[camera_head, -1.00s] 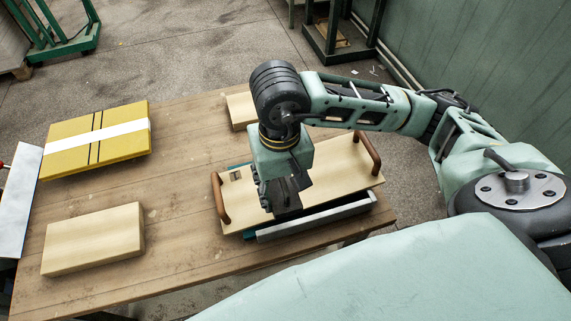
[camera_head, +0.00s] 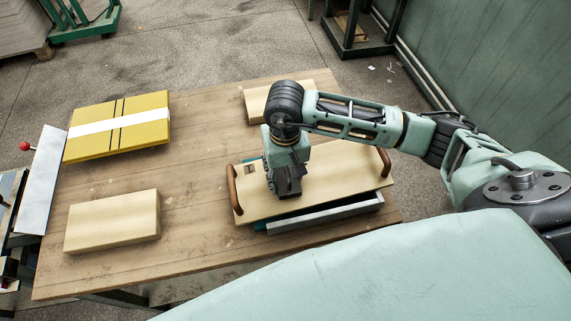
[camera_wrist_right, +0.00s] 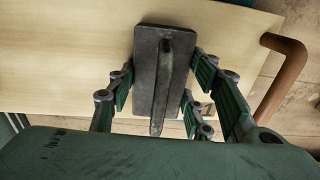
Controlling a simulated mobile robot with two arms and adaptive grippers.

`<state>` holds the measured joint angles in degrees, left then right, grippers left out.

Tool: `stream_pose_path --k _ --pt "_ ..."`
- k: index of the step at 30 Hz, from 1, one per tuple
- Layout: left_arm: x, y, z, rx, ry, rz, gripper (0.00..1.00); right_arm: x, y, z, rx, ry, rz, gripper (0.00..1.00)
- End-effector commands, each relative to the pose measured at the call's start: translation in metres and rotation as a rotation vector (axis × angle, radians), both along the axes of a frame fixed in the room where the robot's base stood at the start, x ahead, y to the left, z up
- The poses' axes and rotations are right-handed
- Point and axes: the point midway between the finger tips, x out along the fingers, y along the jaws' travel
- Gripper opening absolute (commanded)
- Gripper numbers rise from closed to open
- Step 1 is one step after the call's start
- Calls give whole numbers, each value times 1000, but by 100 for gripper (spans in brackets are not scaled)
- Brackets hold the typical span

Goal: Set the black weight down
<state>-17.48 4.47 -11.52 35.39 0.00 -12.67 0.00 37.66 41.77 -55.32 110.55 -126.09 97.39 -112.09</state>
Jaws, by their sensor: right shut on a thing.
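The black weight (camera_wrist_right: 145,80) is a dark rectangular block with a raised bar handle. In the right wrist view it lies between the green and grey fingers of my right gripper (camera_wrist_right: 163,88). In the head view my right gripper (camera_head: 285,178) points down over the pale board with two brown handles (camera_head: 335,175) and is shut on the weight (camera_head: 289,189). The weight is over the left half of the board; I cannot tell whether it touches it. My left gripper is not in view.
Grey and teal parts (camera_head: 325,212) show under the board's front edge. A pale block (camera_head: 112,222) lies front left, a yellow stack with a white band (camera_head: 118,127) back left, another pale block (camera_head: 258,98) behind my arm. The wooden table (camera_head: 195,180) is bare between them.

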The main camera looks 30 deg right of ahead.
Motion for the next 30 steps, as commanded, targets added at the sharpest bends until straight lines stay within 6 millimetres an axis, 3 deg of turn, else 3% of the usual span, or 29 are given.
stream_pose_path --k 5,6,12,23,30 --pt "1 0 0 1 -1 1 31 2 1 1 3 -6 0 0" --pt "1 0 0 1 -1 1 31 0 0 -2 1 0 0 47" --pt "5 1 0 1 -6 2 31 0 0 -1 1 0 -1 65" --pt "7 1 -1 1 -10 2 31 1 0 1 1 -2 -1 65" --pt "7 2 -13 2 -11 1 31 2 0 35 1 -8 -1 65"
